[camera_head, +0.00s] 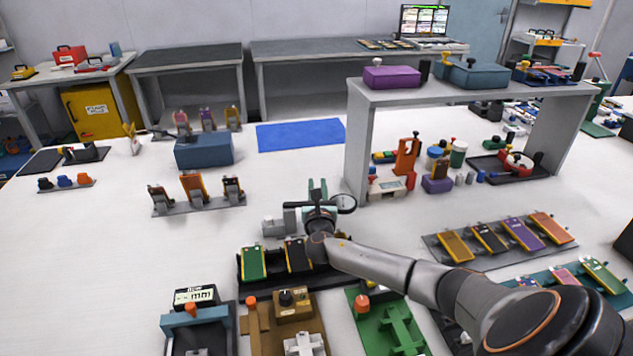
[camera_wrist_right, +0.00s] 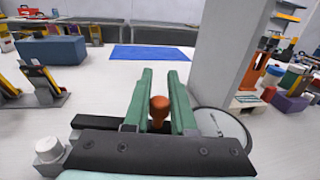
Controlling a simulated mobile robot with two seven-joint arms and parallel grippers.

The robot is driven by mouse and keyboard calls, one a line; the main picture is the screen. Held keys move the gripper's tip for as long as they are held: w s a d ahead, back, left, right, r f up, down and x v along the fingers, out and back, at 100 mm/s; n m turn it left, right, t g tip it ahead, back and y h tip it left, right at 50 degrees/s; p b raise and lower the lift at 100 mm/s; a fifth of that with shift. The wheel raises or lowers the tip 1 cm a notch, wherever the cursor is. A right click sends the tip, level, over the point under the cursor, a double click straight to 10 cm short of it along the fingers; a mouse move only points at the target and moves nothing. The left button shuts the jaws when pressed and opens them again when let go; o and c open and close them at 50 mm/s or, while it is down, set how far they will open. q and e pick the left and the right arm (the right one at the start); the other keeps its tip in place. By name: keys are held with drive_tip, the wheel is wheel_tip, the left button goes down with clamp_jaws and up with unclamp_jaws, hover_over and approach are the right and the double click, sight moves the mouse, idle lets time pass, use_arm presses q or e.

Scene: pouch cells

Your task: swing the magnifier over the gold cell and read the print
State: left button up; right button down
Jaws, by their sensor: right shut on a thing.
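My right gripper (camera_head: 318,190) is shut on an orange knob (camera_wrist_right: 159,108), which shows between its green fingers in the right wrist view (camera_wrist_right: 160,84). The magnifier's round, dark-rimmed lens (camera_head: 346,204) is just right of the gripper; it also shows in the wrist view (camera_wrist_right: 211,122). A grey stand (camera_head: 275,227) is left of the gripper. A gold-yellow cell (camera_head: 455,246) lies on the rack at the right, apart from the lens. My arm hides part of the black rack below the gripper, so I cannot tell whether another gold cell lies there. My left gripper is not in view.
The black rack (camera_head: 241,279) holds a green cell (camera_head: 253,262) and a black cell (camera_head: 298,255). A raised shelf (camera_head: 358,150) stands close behind at the right. A blue mat (camera_head: 300,134) lies farther back, with clear white table before it.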

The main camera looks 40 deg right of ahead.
drive_tip(key=s+m+g+h, duration=0.1)
drive_tip(key=g, duration=0.1)
drive_tip(key=s+a+m+g+h+p, duration=0.1)
drive_tip(key=m+g+h, duration=0.1)
drive_tip(key=shift+a+m+h, duration=0.15)
drive_tip(key=shift+m+h, duration=0.15)
drive_tip(key=shift+s+a+m+g+h, duration=0.4)
drive_tip(key=shift+m+g, duration=0.25)
drive_tip(key=shift+g, duration=0.35)
drive_tip(key=shift+s+a+m+g+h, duration=0.2)
drive_tip(key=shift+s+m+g+h, duration=0.2)
drive_tip(key=shift+m+g, duration=0.45)
drive_tip(key=shift+s+a+m+g+h, duration=0.3)
drive_tip(key=shift+m+g+h, duration=0.2)
drive_tip(key=shift+g, duration=0.65)
drive_tip(key=c, duration=0.7)
unclamp_jaws()
drive_tip(key=v, duration=1.2)
drive_tip(key=shift+a+b, duration=0.3)
